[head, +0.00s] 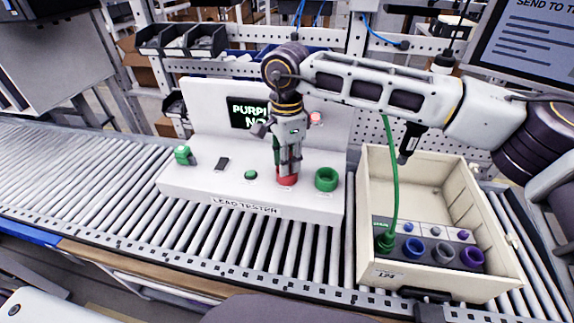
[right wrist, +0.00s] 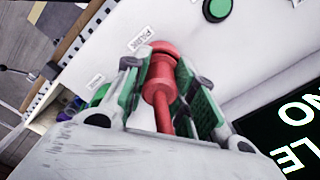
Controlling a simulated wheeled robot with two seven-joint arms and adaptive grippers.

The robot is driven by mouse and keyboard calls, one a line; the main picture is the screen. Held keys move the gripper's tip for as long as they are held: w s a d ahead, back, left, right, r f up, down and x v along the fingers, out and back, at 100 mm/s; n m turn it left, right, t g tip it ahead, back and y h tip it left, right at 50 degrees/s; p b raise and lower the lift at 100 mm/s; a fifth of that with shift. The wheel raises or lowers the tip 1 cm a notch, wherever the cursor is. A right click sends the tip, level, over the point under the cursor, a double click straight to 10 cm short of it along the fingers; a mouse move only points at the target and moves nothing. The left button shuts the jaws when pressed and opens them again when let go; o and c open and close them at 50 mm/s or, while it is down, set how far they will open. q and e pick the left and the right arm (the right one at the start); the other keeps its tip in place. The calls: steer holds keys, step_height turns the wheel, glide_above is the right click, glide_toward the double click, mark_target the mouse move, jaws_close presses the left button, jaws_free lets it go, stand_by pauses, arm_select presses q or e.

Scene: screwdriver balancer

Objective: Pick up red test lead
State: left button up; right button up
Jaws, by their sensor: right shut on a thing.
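The red test lead (right wrist: 160,85) stands at the lead tester's top, between the green-padded fingers of my right gripper (right wrist: 165,80). In the head view its red base (head: 287,178) shows just below my right gripper (head: 288,160). The gripper is shut on it from above. I cannot tell whether the lead is seated in a socket or lifted slightly. My left gripper is not in view.
The white lead tester (head: 230,186) has a green ring (head: 326,179), a green button (head: 251,174) and a screen (head: 246,113). A beige crate (head: 490,205) on the right holds a green lead (head: 391,190) and blue, grey and purple sockets. Rollers (head: 80,175) run left.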

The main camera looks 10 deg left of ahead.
steer(key=shift+r, duration=0.1)
step_height(320, 180, up, 9)
steer(key=shift+r+b, duration=0.15)
steer(key=shift+b, duration=0.55)
steer(key=shift+r, duration=0.3)
steer(key=shift+f, duration=0.1)
stand_by(0.3)
